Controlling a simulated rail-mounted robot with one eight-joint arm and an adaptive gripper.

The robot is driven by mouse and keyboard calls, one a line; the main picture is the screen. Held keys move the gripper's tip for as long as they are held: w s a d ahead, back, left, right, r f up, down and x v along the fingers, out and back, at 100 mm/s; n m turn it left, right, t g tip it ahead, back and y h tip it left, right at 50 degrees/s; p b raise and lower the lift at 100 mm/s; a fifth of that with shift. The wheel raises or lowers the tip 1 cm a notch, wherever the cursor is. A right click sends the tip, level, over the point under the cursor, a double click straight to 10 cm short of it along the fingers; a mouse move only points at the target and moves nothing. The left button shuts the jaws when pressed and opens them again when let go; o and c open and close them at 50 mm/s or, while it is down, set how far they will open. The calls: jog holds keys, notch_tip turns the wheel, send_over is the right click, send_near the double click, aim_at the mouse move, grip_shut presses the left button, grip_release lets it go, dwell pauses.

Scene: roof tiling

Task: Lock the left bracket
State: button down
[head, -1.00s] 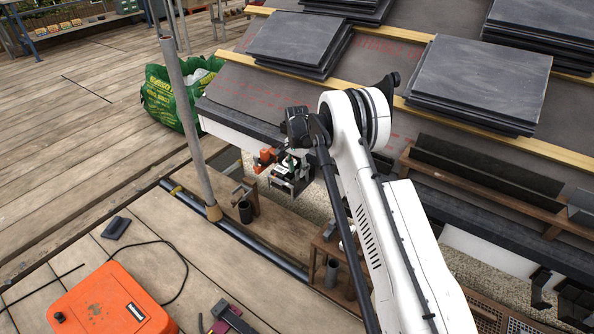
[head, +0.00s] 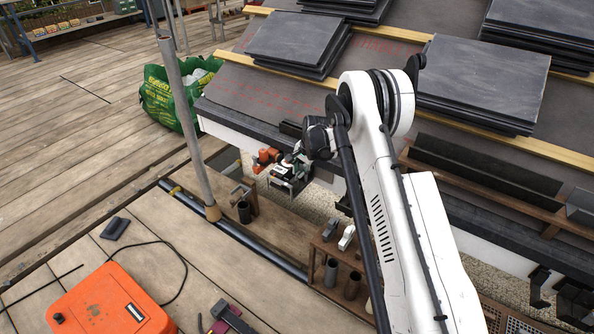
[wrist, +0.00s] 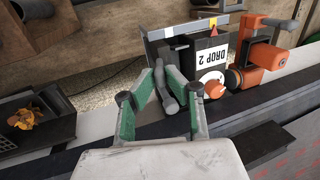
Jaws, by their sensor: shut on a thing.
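My gripper (wrist: 163,76) has green-lined fingers and is closed in the wrist view. Its tips meet at a grey lever (wrist: 169,98) in front of a dark bracket box (wrist: 156,50) with a white label reading DROP 2 (wrist: 209,58). An orange knob (wrist: 212,83) sits just right of the fingers, below the label. An orange clamp-like part (wrist: 258,66) stands to the right of the box. In the head view, the orange part (head: 268,156) and dark box (head: 290,175) are at the roof edge, beside my wrist. The exact grip on the lever is partly hidden.
The dark roof edge (wrist: 115,150) runs below the box in the wrist view. A dark tray with a yellow-orange item (wrist: 24,119) is at left. In the head view, a scaffold pole (head: 183,120) stands left of the bracket, and a wooden holder with tubes (head: 338,262) stands below.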

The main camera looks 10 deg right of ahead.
aim_at(297, 179)
jog(key=f+t+y, duration=0.1)
jog(key=t+y, duration=0.1)
jog(key=s+d+t+y, duration=0.1)
jog(key=t+y, duration=0.1)
jog(key=s+d+f+t+y, duration=0.1)
jog(key=t+y, duration=0.1)
jog(key=shift+s+d+f+t, duration=0.2)
jog(key=shift+s+f+t, duration=0.05)
jog(key=shift+f+t, duration=0.1)
jog(key=shift+s+d+f+t+y, duration=0.15)
jog(key=shift+f+t+y, duration=0.4)
jog(key=shift+t+y, duration=0.45)
jog(key=c, duration=1.8)
grip_release()
jog(key=shift+o, duration=0.2)
jog(key=shift+s, duration=0.1)
